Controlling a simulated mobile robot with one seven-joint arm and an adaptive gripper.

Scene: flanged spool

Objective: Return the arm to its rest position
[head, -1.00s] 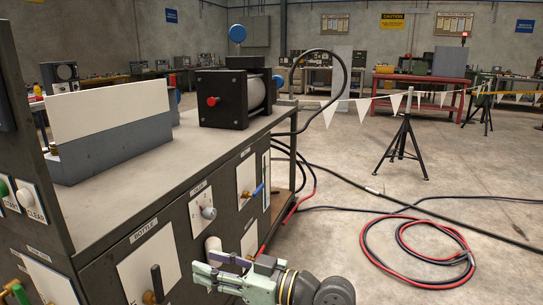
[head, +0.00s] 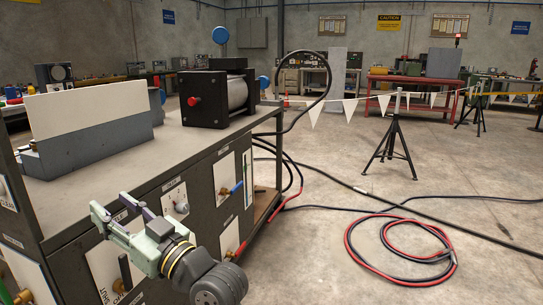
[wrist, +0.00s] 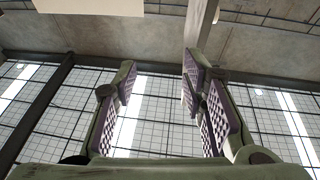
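My gripper (head: 120,211) is in front of the bench's panel side in the head view, low and left of centre. Its fingers point up and to the left, away from my wrist. In the wrist view my gripper (wrist: 168,95) shows two fingers with purple ridged pads standing well apart, with nothing between them. Behind them are the ceiling, bright windows and a beam. My arm's dark wrist joint shows at the bottom of the head view.
The dark bench (head: 75,195) fills the left, with valves and labels on its side. A spool-like cylinder unit (head: 215,97) stands on top beside a grey block with a white panel (head: 85,112). Coiled hoses (head: 400,248) lie on the floor right; a black tripod stand (head: 392,147) is behind.

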